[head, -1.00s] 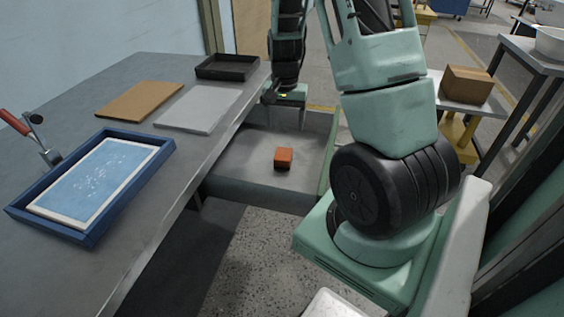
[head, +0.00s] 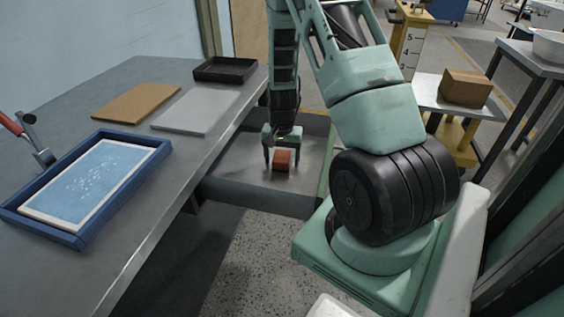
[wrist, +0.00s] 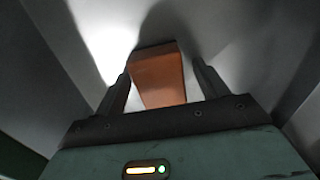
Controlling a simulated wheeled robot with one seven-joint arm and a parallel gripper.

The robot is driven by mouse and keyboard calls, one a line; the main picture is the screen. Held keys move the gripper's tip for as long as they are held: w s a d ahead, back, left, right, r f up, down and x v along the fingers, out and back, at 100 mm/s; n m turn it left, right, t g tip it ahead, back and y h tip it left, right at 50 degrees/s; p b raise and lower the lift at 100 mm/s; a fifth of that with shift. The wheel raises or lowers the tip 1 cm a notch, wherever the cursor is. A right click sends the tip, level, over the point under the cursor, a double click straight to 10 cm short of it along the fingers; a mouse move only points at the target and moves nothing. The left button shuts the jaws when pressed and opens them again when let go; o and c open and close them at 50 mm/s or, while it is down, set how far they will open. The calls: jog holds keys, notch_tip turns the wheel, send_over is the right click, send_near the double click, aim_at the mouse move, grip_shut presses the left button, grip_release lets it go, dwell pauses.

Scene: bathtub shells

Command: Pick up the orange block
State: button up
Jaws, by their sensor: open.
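The orange block (head: 282,161) lies in a grey metal tray or drawer (head: 240,190) beside the workbench. My gripper (head: 281,160) points down at the block, with a finger on each side of it. In the wrist view, the orange block (wrist: 159,78) lies between the two open fingers of my gripper (wrist: 160,82). The left finger is close to the block's side and the right finger shows a gap. The block's near end is hidden behind the gripper body.
The tray's walls stand around the block. On the workbench (head: 130,75) are a blue-framed tray (head: 75,235), a brown board (head: 136,103), a grey plate (head: 195,110) and a black tray (head: 225,70). A cardboard box (head: 465,87) stands on a side table at right.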

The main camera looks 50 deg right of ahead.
aim_at(282, 156)
jog(key=c, duration=1.1)
jog(key=shift+c, duration=0.2)
jog(key=shift+r, duration=0.1)
notch_tip(282, 156, up, 10)
jog(key=shift+f+p, duration=0.1)
jog(key=shift+p, duration=0.65)
